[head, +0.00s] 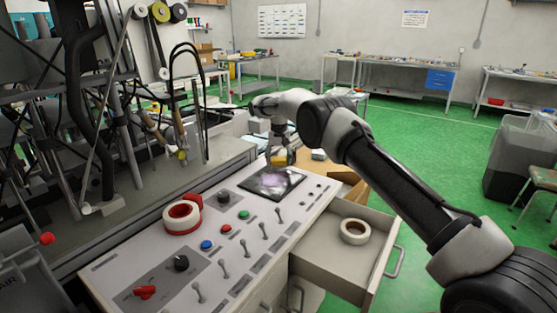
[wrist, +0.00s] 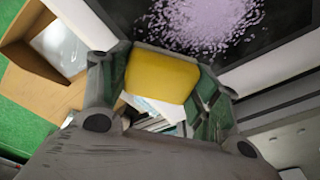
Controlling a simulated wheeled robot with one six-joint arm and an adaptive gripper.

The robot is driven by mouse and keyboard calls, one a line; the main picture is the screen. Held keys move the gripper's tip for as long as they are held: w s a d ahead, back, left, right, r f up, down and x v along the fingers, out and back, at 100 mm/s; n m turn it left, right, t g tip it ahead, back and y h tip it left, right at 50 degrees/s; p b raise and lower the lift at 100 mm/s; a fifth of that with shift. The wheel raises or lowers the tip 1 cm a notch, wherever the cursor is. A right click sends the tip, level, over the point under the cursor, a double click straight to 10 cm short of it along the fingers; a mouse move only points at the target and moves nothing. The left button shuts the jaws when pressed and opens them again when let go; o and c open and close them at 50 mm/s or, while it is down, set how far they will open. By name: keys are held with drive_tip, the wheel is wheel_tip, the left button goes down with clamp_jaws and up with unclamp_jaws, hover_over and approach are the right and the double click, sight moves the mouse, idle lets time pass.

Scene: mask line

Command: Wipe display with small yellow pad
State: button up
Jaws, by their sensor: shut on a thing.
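The display (head: 271,183) is a dark flat screen set in the sloped control panel. A pale lilac smudge of speckles covers part of it, and it shows large in the wrist view (wrist: 268,48). My gripper (head: 279,156) is at the display's far edge. In the wrist view my gripper (wrist: 160,82) is shut on the small yellow pad (wrist: 162,76), which sits between both fingers. The pad also shows as a small yellow patch in the head view (head: 279,160). I cannot tell whether the pad touches the screen.
The control panel (head: 150,259) carries switches, coloured buttons and a red-and-white tape roll (head: 182,217). An open drawer (head: 335,265) holding another tape roll (head: 355,231) juts out at the right. A cardboard box (wrist: 40,85) lies beside the panel. Machine frames crowd the left.

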sight(277, 175)
drive_tip(key=shift+f, duration=1.05)
drive_tip(key=shift+s+a+r, duration=0.1)
drive_tip(key=shift+s+a, duration=0.45)
drive_tip(key=shift+s, duration=0.25)
drive_tip(key=shift+s+a+r, duration=0.1)
drive_tip(key=shift+s+a, duration=0.4)
drive_tip(key=shift+s, duration=0.25)
drive_tip(key=shift+s+a+f, duration=0.1)
drive_tip(key=shift+s+a, duration=0.65)
drive_tip(key=shift+s, duration=0.3)
drive_tip(key=shift+s+a+f, duration=0.15)
drive_tip(key=shift+s+a, duration=0.65)
drive_tip(key=shift+s, duration=0.3)
drive_tip(key=shift+s+a+f, duration=0.1)
drive_tip(key=shift+s+a, duration=0.65)
drive_tip(key=shift+s, duration=0.3)
